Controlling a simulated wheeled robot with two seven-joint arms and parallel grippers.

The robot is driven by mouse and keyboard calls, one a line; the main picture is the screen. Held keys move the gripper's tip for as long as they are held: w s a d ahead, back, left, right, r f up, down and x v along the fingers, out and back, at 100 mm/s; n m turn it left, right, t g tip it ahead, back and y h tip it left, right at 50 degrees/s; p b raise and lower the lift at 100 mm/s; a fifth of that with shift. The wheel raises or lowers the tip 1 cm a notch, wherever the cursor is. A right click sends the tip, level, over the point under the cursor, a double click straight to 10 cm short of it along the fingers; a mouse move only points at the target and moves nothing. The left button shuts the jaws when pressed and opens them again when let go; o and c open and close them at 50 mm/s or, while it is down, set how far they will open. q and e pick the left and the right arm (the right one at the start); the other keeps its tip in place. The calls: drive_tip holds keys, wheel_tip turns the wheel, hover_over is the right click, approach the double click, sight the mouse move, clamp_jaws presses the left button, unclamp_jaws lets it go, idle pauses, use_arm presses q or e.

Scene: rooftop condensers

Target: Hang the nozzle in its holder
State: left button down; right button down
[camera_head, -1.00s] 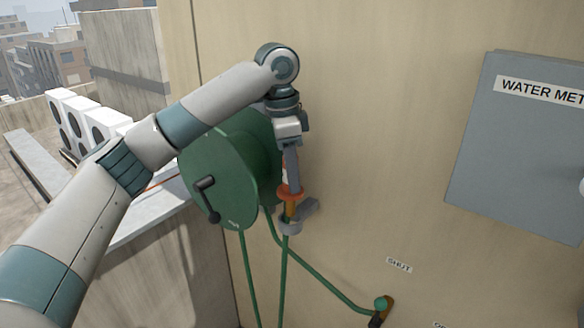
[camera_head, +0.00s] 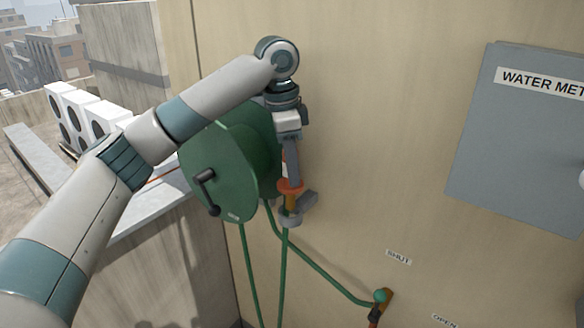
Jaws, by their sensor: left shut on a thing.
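The nozzle (camera_head: 290,187) has an orange collar and a brass-coloured lower part, with a green hose hanging below it. My left gripper (camera_head: 291,172) points down and is shut on the nozzle from above. The grey holder (camera_head: 297,212) sticks out from the wall beside the reel. The nozzle's lower part is at the holder's ring, with the orange collar just above it. Whether the collar touches the ring I cannot tell. My fingers hide the upper part of the nozzle. My right gripper is not in view.
A green hose reel (camera_head: 222,172) with a black crank is on the wall, left of the holder. A green hose runs to a valve (camera_head: 380,297) near SHUT and OPEN labels. A grey water meter box (camera_head: 520,145) is at the right. The wall between is clear.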

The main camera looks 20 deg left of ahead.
sight(292, 208)
use_arm(q)
drive_tip(key=shift+f, duration=0.55)
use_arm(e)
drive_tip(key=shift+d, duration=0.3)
use_arm(q)
drive_tip(key=shift+f, duration=0.4)
drive_tip(key=shift+f, duration=0.55)
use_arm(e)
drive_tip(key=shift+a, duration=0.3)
use_arm(q)
drive_tip(key=shift+f, duration=0.25)
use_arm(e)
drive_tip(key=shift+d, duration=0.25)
use_arm(q)
drive_tip(key=shift+f, duration=0.85)
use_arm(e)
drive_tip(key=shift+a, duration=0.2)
use_arm(q)
drive_tip(key=shift+f, duration=0.65)
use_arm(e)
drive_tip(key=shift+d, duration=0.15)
use_arm(q)
drive_tip(key=c, duration=1.4)
unclamp_jaws()
